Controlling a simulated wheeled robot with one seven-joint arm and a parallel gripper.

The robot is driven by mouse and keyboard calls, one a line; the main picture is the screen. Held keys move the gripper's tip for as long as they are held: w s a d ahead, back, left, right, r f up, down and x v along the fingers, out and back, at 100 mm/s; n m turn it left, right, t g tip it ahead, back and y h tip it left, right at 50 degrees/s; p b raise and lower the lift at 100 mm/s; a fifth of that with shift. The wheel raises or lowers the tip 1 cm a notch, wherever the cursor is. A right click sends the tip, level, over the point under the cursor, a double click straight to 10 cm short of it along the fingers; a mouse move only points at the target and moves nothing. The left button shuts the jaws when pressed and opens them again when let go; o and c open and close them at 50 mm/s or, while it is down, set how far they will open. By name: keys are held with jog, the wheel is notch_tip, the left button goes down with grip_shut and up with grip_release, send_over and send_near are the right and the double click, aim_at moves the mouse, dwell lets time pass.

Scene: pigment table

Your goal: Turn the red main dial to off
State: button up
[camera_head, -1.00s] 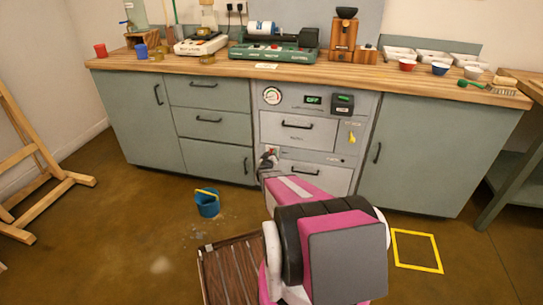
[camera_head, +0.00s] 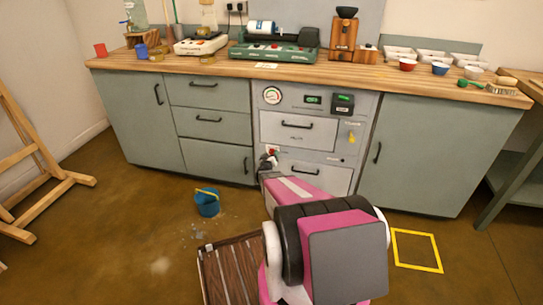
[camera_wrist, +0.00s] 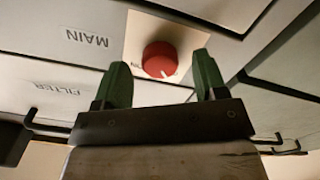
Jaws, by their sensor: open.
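The red main dial (camera_wrist: 160,60) is a round knob with a pale pointer mark, on a cream plate (camera_wrist: 185,30) beside the word MAIN in the wrist view. My gripper (camera_wrist: 165,85) is open, with a dark green finger to either side of the dial's lower part in the picture. I cannot tell whether the fingers touch it. Lettering on the plate is partly hidden or too small to read. In the head view my gripper (camera_head: 268,160) is at the lower left of the grey panel (camera_head: 290,98), and a bit of red shows there.
The panel bears a round gauge (camera_head: 272,96), a green-lit display (camera_head: 313,99), a black switch box (camera_head: 343,104) and a yellow tag (camera_head: 351,137). Drawer handles (camera_head: 297,124) stick out near the dial. A blue bucket (camera_head: 207,203) stands on the floor at left.

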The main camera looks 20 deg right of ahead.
jog(key=v, duration=0.9)
jog(key=shift+s+a, duration=0.2)
jog(key=shift+s, duration=0.1)
jog(key=s+a+r+n+g+y, duration=0.1)
jog(key=s+a+r+g+y, duration=0.3)
jog(key=a, duration=0.3)
jog(key=s+a+r+n+g+y, duration=0.1)
jog(key=a+r+n+y, duration=0.1)
jog(key=a+r+y, duration=0.4)
jog(key=s+a+r+g, duration=0.1)
jog(key=s+r+g, duration=0.1)
jog(key=s, duration=0.4)
jog(key=s+a+r+m+g, duration=0.1)
jog(key=s+a+r+g, duration=0.1)
jog(key=s+g, duration=0.2)
jog(key=s+a+r+g, duration=0.1)
jog(key=s+g, duration=0.3)
jog(key=s, duration=0.6)
jog(key=shift+a+r+m, duration=0.35)
jog(key=shift+r+m, duration=0.05)
jog(key=shift+r, duration=0.5)
